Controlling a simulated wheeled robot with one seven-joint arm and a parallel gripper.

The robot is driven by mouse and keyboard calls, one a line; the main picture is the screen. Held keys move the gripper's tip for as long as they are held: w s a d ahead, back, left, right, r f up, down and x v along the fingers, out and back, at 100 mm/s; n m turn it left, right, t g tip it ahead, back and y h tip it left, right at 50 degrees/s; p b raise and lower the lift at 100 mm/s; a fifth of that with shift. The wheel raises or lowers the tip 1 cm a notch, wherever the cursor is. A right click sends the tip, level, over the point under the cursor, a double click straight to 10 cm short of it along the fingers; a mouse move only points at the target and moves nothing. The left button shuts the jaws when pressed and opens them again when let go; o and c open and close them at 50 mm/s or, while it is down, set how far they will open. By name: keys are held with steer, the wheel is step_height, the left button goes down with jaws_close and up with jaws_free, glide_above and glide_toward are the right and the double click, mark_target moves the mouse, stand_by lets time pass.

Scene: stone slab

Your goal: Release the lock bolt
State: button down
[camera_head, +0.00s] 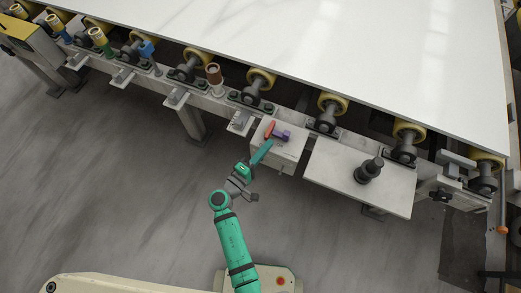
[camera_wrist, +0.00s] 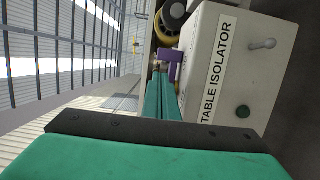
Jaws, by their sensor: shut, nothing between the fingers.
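A grey box (camera_wrist: 228,65) labelled "TABLE ISOLATOR" is mounted under the slab edge, and its pale top also shows in the head view (camera_head: 285,152). The purple piece also shows in the wrist view (camera_wrist: 176,66), just beyond my fingertips. I cannot tell for sure which part is the lock bolt. My gripper (camera_head: 267,145) has its teal fingers together and empty, pointing at the purple piece. Whether the tips touch it is unclear; the fingers (camera_wrist: 159,78) partly hide it.
The white slab (camera_head: 330,50) lies above a row of yellow rollers (camera_head: 261,79). A pale shelf (camera_head: 330,180) with a dark upright fitting (camera_head: 368,171) is right of the box. A brown-topped post (camera_head: 213,74) stands to its left. The floor in front is clear.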

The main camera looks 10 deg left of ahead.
mark_target(276, 137)
steer(key=shift+x, duration=2.8)
